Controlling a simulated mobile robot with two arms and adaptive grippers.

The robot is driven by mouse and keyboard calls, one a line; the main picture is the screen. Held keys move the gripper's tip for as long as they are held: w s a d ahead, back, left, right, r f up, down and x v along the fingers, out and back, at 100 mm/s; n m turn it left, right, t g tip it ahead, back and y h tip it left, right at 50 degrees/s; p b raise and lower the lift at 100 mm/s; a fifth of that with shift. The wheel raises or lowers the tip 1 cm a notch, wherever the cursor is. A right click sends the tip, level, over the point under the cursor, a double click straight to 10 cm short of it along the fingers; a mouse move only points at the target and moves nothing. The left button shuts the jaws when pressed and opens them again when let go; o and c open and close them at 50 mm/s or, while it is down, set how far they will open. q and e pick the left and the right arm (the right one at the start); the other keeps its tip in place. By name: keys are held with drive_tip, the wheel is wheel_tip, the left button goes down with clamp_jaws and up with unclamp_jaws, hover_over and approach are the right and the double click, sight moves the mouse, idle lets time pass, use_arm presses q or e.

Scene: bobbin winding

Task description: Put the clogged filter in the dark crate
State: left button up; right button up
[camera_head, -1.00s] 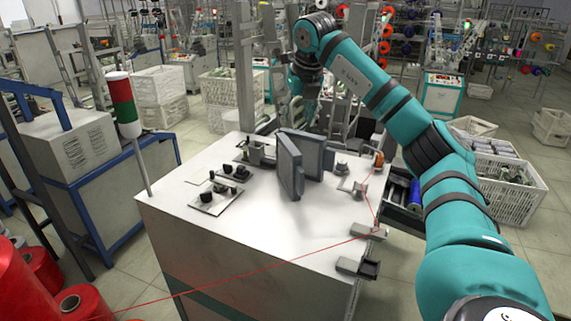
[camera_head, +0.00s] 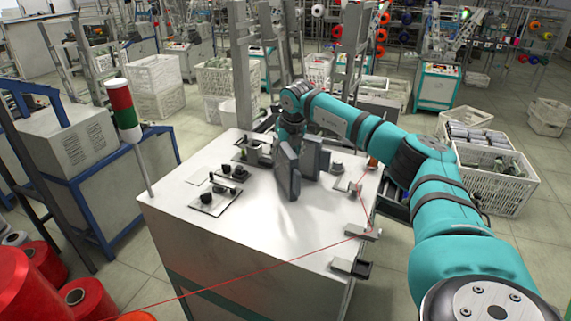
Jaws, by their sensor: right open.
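My right arm reaches over the white machine top (camera_head: 250,230). My right gripper (camera_head: 281,150) is open and points down beside two upright grey panels (camera_head: 288,174). Its fingertips are largely hidden by the panels and the wrist. I cannot tell whether it touches anything. I cannot make out a clogged filter for certain. A dark grey box-like shape (camera_head: 380,110) shows partly behind my right forearm; I cannot tell whether it is the dark crate. My left gripper is out of view.
A red thread (camera_head: 250,272) runs across the machine from red spools (camera_head: 85,297) at lower left. Small dark fittings (camera_head: 222,193) stand on the top. A red and green lamp post (camera_head: 123,108) stands at its left. A white crate (camera_head: 495,175) stands at right.

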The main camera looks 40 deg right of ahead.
drive_tip(key=shift+s, duration=0.1)
drive_tip(key=shift+f, duration=0.25)
idle(0.4)
clamp_jaws()
idle(0.4)
